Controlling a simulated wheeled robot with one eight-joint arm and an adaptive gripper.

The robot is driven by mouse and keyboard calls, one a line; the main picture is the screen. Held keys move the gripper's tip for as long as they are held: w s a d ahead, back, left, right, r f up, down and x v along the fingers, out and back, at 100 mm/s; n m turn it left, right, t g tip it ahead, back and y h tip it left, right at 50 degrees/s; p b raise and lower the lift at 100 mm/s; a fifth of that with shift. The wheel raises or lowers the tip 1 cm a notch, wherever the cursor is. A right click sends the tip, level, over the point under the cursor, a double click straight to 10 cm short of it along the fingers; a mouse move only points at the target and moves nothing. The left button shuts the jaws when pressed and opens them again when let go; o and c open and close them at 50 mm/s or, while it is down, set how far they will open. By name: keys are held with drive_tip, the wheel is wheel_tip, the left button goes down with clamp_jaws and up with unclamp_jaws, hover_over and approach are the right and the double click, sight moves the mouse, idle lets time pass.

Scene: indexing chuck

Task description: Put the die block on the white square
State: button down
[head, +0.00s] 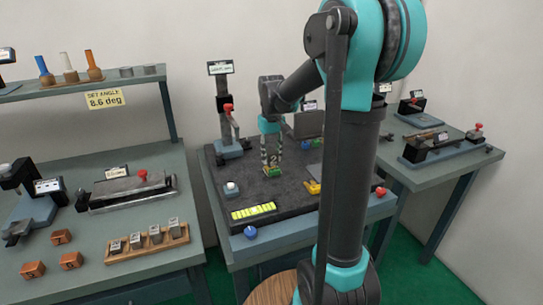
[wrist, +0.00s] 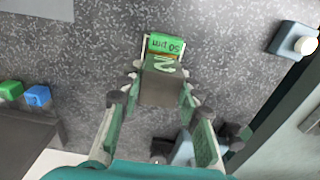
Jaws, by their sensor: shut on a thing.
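My gripper (head: 272,160) is over the dark granite plate in the head view. In the wrist view my gripper (wrist: 160,80) is shut on a grey-brown die block (wrist: 160,95) marked "2", with a fingertip on each side. Just beyond the block is a green piece (wrist: 166,44) with an upside-down "50 µm" label. Thin white edging (wrist: 146,46) shows beside the green piece; it may be part of the white square, but the block and green piece hide most of that spot. I cannot tell whether the block touches the plate.
Green (wrist: 10,90) and blue (wrist: 38,95) blocks lie left in the wrist view. Tables with instruments flank it.

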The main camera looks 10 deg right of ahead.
sight(272, 152)
drive_tip(key=shift+f, duration=0.6)
drive_tip(key=c, duration=1.1)
unclamp_jaws()
drive_tip(key=shift+o, duration=0.2)
drive_tip(key=shift+r, duration=0.15)
wheel_tip(272, 152, up, 13)
